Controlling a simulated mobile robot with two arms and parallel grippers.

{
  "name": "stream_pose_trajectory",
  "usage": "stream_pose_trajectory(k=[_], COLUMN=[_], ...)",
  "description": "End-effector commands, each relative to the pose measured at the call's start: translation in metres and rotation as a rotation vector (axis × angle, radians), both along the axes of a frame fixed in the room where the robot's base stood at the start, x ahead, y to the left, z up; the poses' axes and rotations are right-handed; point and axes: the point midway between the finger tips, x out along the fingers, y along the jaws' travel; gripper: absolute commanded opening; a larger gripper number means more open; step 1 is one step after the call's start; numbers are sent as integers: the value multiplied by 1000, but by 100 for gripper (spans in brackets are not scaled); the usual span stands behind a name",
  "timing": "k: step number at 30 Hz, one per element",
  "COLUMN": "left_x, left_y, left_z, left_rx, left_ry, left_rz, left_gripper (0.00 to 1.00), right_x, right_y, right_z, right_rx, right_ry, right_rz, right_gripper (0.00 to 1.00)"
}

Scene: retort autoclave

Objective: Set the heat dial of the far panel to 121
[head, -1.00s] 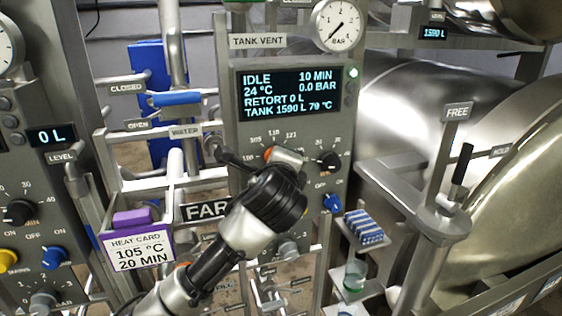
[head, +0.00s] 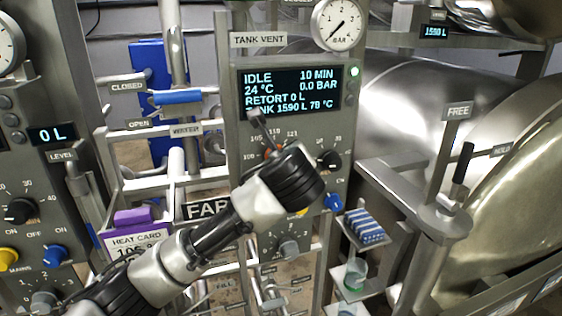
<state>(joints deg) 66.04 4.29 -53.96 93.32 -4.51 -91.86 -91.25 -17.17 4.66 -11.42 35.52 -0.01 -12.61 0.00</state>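The far panel (head: 236,160) is a grey upright box with a lit display (head: 300,90) reading IDLE, 10 MIN, 24 °C and 0.0 BAR. The knob is mostly hidden behind my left gripper (head: 262,130). A thin grey finger points up and left over the display's lower edge, and a little orange-red shows by its base. I cannot tell whether the fingers touch the knob, how far apart they are, or where the dial points. My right gripper is not in view.
A black minutes knob (head: 328,160) and a blue switch (head: 333,202) sit close right of the gripper. A purple-edged heat card (head: 130,240) reading 105 is partly covered by my arm. A similar panel (head: 30,180) stands at left. A lever post (head: 445,210) stands at right.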

Motion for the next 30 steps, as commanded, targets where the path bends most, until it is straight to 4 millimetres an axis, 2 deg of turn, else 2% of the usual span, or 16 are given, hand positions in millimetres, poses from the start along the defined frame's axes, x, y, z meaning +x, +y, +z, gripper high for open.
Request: stream_pose_trajectory(k=[1, 14, 15, 19, 30], left_x=[1, 1, 1, 1, -5], left_y=[1, 1, 2, 1, -1], left_z=[4, 5, 5, 4, 2], left_rx=[3, 8, 8, 9, 8], left_ry=[-8, -8, -8, -4, -2], left_rz=[3, 3, 3, 2, -1], left_gripper=[15, 15, 45, 65, 65], right_x=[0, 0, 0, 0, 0], right_y=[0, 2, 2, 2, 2], right_z=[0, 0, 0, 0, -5], right_rx=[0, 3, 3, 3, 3], right_ry=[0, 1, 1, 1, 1], right_rz=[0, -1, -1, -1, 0], right_gripper=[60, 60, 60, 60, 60])
